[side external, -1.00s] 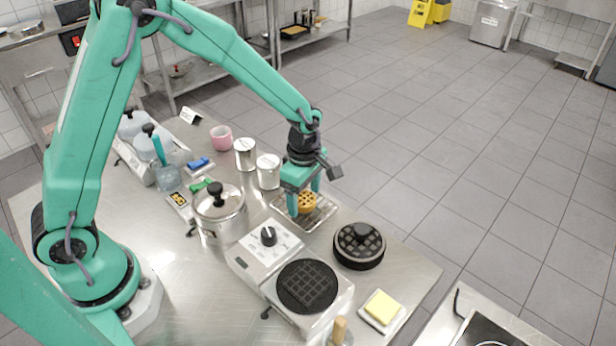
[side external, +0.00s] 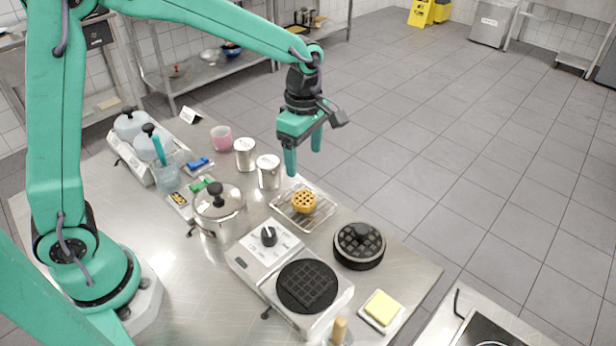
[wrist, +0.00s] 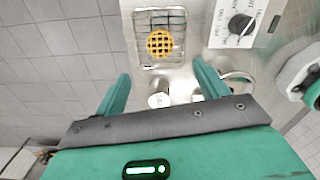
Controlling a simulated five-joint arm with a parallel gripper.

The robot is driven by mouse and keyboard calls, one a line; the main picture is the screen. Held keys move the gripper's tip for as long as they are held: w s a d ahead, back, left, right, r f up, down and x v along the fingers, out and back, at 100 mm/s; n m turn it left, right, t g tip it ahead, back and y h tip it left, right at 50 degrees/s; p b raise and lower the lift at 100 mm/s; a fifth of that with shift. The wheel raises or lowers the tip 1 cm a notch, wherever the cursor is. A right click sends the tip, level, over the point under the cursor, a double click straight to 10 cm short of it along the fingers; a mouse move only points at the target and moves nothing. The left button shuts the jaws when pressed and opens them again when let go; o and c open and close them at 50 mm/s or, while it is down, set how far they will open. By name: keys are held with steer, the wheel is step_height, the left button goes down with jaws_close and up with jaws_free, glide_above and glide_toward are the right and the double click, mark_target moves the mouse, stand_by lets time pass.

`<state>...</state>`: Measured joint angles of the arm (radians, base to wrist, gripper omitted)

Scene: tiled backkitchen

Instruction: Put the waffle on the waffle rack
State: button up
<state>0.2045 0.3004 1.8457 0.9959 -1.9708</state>
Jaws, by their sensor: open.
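The round golden waffle (side external: 304,202) lies on the wire waffle rack (side external: 325,214), which sits on the steel table. My gripper (side external: 304,162) is open and empty, raised well above the rack and apart from the waffle. In the wrist view its two fingers (wrist: 158,85) are spread wide with nothing between them.
The waffle iron base (side external: 290,285) with a dark grid plate and a knob stands in front of the rack. Its round black lid (side external: 359,246) lies to the right. A lidded pot (side external: 219,212) and two metal canisters (side external: 256,164) stand left of the rack.

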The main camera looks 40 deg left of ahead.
steer(key=shift+r, duration=0.15)
stand_by(0.5)
steer(key=s+a+r+m+t, duration=0.2)
steer(key=s+a+r+m, duration=0.2)
steer(key=s+m, duration=0.5)
steer(key=s+a+r+m+t, duration=0.3)
steer(key=s+r+m, duration=0.3)
steer(key=s+m, duration=0.4)
steer(key=shift+s+a+m+t, duration=0.3)
steer(key=shift+a+m, duration=0.3)
steer(key=shift+a, duration=0.25)
